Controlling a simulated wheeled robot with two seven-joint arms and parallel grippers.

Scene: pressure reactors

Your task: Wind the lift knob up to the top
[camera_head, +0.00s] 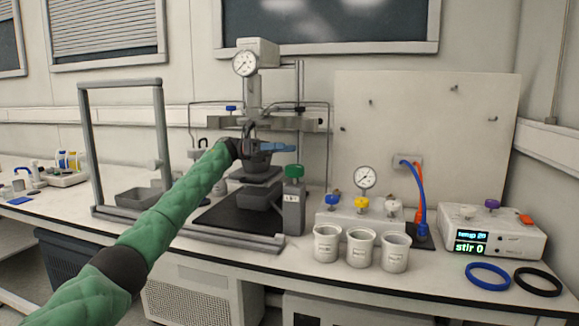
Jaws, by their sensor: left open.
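A green knob (294,171) sits on top of a grey upright block (293,207) with a small label, at the right side of the reactor stand. It looks like the lift knob, but the label is too small to read surely. My left gripper (284,147) is open and empty, with bluish fingers pointing right. In the picture it is just above and left of the green knob, apart from it. My left wrist and gripper partly cover the reactor vessel (257,163) and the platform (262,179) below it. My right gripper is not in view.
A pressure gauge (245,63) tops the reactor column. A grey frame (162,130) stands left of it. A valve block (360,217) with coloured knobs, several white cups (327,243), a stirrer control box (492,232) and two rings (488,276) stand to the right.

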